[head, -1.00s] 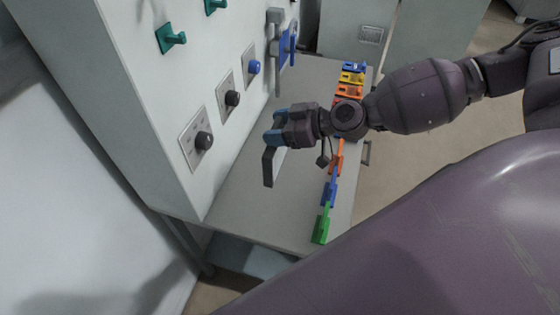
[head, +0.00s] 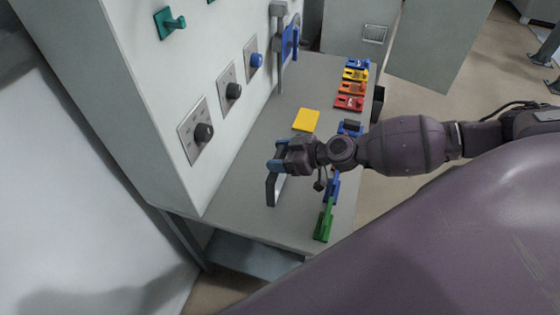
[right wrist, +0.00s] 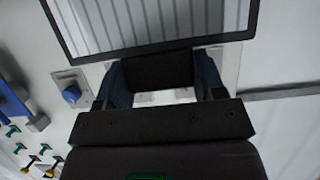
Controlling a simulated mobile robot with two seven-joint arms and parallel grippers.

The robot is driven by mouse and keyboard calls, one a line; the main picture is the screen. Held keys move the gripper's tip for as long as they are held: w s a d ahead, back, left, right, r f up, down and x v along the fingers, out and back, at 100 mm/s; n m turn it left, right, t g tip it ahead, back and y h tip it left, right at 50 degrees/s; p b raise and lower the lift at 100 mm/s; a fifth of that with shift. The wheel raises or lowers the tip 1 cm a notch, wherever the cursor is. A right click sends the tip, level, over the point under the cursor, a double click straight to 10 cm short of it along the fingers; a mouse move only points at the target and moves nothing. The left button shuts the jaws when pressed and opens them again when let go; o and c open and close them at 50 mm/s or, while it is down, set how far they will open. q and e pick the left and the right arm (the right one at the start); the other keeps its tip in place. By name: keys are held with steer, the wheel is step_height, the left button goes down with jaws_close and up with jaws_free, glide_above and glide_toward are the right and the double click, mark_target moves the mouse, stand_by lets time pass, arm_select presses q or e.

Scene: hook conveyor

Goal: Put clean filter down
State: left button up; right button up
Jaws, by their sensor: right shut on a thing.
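The clean filter (head: 271,190) is a thin panel with a dark frame, seen nearly edge-on in the head view. In the right wrist view the filter (right wrist: 150,22) shows a pale pleated face inside its black frame. My right gripper (head: 279,158) is shut on the filter's edge, with a blue-tipped finger on either side. It holds the filter upright above the near part of the grey table (head: 237,190); I cannot tell whether the filter touches the top. The right gripper (right wrist: 160,78) also shows in the right wrist view. My left gripper is not in view.
A white cabinet wall with black knobs (head: 204,132) and a blue knob (head: 256,60) rises left of the table. A yellow square (head: 306,119) lies beyond the gripper. Red, orange, yellow and blue pieces (head: 349,103) and a green clip (head: 323,222) line the right edge.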

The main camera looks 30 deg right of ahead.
steer(key=shift+f, duration=1)
steer(key=o, duration=1.2)
